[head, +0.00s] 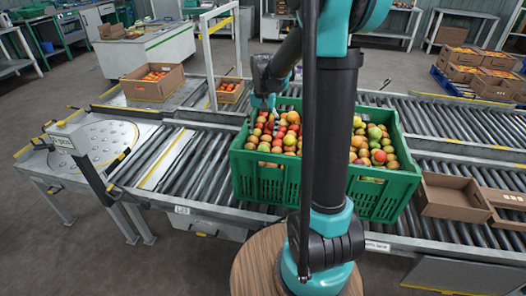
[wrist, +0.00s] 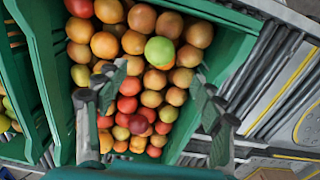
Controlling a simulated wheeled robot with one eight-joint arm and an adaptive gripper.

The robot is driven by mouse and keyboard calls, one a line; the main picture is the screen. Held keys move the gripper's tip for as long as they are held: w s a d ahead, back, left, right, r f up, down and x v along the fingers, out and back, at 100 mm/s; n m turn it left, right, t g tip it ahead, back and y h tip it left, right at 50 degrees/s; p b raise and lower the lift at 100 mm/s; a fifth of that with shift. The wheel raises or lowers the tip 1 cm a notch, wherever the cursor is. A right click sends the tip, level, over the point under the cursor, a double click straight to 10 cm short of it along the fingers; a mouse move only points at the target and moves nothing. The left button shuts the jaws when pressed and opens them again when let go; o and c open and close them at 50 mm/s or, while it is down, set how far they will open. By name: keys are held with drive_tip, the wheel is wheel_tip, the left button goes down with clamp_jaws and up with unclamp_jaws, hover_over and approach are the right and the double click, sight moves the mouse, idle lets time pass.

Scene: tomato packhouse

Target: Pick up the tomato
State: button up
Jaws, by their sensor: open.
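Several tomatoes (head: 278,141), red, orange and some greenish, fill the left green crate (head: 257,176) on the roller conveyor. In the wrist view, the tomatoes (wrist: 127,104) lie piled inside the green crate (wrist: 233,20), with one light green tomato (wrist: 160,51) among them. My gripper (wrist: 155,80) is open, its two fingers spread over the pile with nothing between them but the view of tomatoes below. In the head view my gripper (head: 262,103) points down at the crate's far left part. My arm hides part of the crates. Contact with any tomato cannot be told.
A second green crate (head: 378,203) of tomatoes stands close on the right. Empty cardboard boxes (head: 453,197) lie farther right on the conveyor. Cardboard boxes with tomatoes (head: 152,82) stand behind at the left. The rollers (head: 195,165) left of the crate are clear.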

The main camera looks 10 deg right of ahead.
sight(263, 146)
wheel_tip(263, 146, down, 9)
drive_tip(key=shift+s, duration=0.1)
idle(0.5)
drive_tip(key=shift+c, duration=0.4)
drive_tip(key=c, duration=0.8)
